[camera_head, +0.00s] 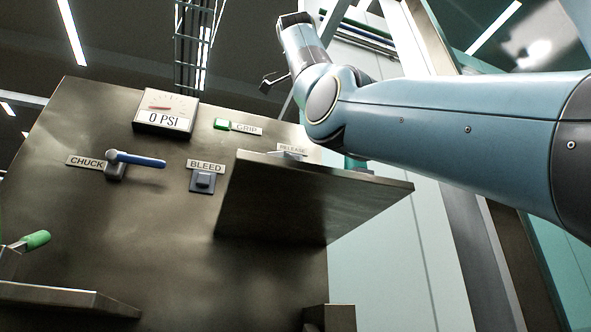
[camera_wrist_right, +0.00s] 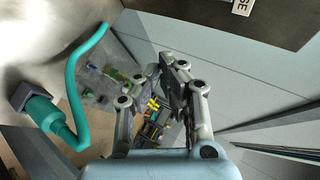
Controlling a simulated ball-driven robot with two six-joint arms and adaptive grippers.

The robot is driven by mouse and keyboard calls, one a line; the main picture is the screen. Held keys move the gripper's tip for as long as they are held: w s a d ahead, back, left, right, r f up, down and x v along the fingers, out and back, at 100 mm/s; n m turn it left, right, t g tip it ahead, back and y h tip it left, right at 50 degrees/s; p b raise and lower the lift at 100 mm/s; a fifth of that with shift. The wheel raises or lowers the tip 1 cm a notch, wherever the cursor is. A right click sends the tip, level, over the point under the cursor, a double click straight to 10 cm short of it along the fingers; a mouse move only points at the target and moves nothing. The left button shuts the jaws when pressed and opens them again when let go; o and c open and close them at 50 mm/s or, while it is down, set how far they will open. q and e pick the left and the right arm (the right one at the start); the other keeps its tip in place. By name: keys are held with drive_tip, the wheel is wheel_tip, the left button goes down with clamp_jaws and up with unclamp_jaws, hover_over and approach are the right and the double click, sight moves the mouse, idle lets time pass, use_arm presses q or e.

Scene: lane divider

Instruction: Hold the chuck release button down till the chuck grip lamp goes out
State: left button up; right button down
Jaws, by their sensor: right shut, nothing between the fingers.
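The green grip lamp (camera_head: 222,124) sits left of the GRIP label on the panel and looks bright green, lit. The RELEASE label (camera_head: 292,150) shows just above the edge of a jutting divider plate (camera_head: 310,200). The release button itself is not visible; the plate hides the area under the label. My right gripper (camera_wrist_right: 172,75) is shut and empty in the right wrist view. The end of a label reading "SE" (camera_wrist_right: 242,6) shows at that view's top, beyond and right of the fingers, apart from them. My left gripper is not in view.
The panel (camera_head: 120,240) holds a 0 PSI gauge (camera_head: 165,116), a blue CHUCK lever (camera_head: 137,160), and a BLEED button (camera_head: 203,181). A green-tipped handle (camera_head: 36,240) is at lower left. A teal hose (camera_wrist_right: 75,75) hangs left of my right gripper.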

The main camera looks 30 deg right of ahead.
use_arm(q)
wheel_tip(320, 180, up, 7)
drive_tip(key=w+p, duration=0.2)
drive_tip(key=p, duration=0.4)
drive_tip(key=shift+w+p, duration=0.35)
use_arm(e)
drive_tip(key=w+d, duration=0.2)
drive_tip(key=w, duration=0.6)
drive_tip(key=shift+w, duration=0.25)
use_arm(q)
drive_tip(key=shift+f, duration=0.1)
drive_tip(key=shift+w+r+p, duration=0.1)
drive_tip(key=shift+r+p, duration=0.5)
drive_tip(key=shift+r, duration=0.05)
use_arm(e)
drive_tip(key=shift+w+d, duration=0.15)
drive_tip(key=shift+w, duration=0.25)
